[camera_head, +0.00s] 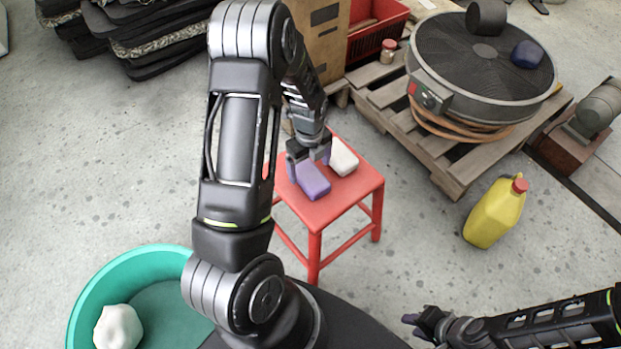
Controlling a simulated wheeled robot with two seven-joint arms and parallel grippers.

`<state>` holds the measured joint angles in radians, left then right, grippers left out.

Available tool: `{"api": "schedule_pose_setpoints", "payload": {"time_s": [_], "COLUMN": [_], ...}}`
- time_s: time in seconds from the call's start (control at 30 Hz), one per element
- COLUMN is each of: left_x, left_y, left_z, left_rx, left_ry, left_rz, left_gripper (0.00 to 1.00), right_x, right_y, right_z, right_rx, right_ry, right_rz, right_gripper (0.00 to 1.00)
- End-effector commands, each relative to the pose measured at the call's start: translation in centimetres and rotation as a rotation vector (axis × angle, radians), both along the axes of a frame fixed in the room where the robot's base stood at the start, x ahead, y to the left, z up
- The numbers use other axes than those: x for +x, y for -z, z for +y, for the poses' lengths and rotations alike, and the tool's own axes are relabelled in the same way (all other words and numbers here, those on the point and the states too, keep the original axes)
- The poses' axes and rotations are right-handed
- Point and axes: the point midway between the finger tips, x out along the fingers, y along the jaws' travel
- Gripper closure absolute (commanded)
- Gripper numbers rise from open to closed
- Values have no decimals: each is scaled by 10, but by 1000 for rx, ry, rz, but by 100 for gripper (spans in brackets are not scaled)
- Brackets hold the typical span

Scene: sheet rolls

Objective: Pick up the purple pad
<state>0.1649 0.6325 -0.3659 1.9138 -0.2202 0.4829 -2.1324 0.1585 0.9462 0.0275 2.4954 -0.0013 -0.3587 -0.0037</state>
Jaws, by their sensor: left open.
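The purple pad (313,185) lies on the red stool (343,198), near its front left part. A white pad-like block (342,157) lies on the stool just behind it to the right. My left gripper (308,160) is open and points down over the stool, right at the back end of the purple pad. Its fingers partly hide that end, and I cannot tell whether they touch it. My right gripper (412,324) is low at the bottom right, away from the stool; its jaw opening is unclear.
A teal tub (98,287) with a white lump (118,328) stands at the lower left. A yellow jug (495,212) stands on the floor to the right. A pallet (455,172) bears a large drum fan (480,65).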

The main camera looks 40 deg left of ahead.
Motion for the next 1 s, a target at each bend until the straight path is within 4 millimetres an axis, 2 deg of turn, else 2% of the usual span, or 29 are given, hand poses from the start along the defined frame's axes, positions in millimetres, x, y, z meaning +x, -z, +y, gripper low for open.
{"api": "schedule_pose_setpoints", "payload": {"time_s": [0.17, 0.53, 1.0], "left_x": [0, 1, 1], "left_y": [4, 50, 52], "left_z": [-1, -3, -3], "left_rx": [0, 0, 0], "left_ry": [1, 1, 0], "left_rz": [0, 1, -1], "left_gripper": [11, 11, 11], "right_x": [0, 0, 0], "right_y": [1, 6, 5], "right_z": [0, 0, 0], "right_rx": [0, 0, 0], "right_ry": [0, 0, 0], "right_rz": [0, 0, 0], "right_gripper": [70, 70, 70]}}
